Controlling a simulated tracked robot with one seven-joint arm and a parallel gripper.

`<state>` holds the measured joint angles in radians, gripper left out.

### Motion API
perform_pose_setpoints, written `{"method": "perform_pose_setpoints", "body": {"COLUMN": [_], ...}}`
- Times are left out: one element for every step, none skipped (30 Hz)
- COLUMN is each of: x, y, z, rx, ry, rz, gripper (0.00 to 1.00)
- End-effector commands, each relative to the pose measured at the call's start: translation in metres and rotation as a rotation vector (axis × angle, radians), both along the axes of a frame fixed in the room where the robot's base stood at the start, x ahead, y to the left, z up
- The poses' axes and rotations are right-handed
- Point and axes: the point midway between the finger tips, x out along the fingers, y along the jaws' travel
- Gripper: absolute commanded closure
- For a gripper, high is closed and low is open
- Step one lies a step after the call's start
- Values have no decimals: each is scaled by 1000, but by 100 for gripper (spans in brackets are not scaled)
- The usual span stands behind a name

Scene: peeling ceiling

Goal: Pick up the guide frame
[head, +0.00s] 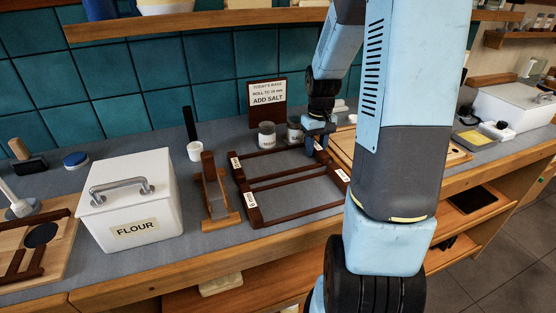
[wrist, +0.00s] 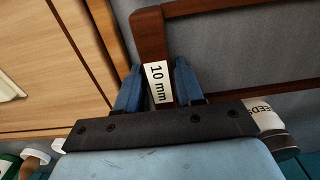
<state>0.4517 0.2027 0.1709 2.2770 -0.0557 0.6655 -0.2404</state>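The guide frame (head: 276,181) is a dark brown wooden frame of thin bars with white labels at its corners. It lies on the grey counter right of the flour box. My gripper (head: 316,143) is at the frame's far right corner, pointing down. In the wrist view its two blue fingers (wrist: 158,80) stand on either side of one frame bar (wrist: 149,38), close against a label reading "10 mm". Whether both fingers press on the bar is not clear. My arm hides part of the counter to the right of the frame.
A wooden stand (head: 214,194) and the white flour box (head: 130,202) stand left of the frame. Jars (head: 267,135) and a recipe sign (head: 267,94) are behind it, near the tiled wall. A wooden board (head: 344,146) lies close on the right.

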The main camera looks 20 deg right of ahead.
Motion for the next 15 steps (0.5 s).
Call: {"method": "perform_pose_setpoints", "body": {"x": [0, 0, 0, 0, 0, 0, 0, 0, 0, 0, 0, 0, 0, 0, 0], "y": [0, 0, 0, 0, 0, 0, 0, 0, 0, 0, 0, 0, 0, 0, 0], "z": [0, 0, 0, 0, 0, 0, 0, 0, 0, 0, 0, 0, 0, 0, 0], "rx": [0, 0, 0, 0, 0, 0, 0, 0, 0, 0, 0, 0, 0, 0, 0], "ry": [0, 0, 0, 0, 0, 0, 0, 0, 0, 0, 0, 0, 0, 0, 0], "rz": [0, 0, 0, 0, 0, 0, 0, 0, 0, 0, 0, 0, 0, 0, 0], "gripper": [68, 71, 75, 78, 81, 84, 87, 90, 94, 97, 100, 100, 100, 100, 100]}}
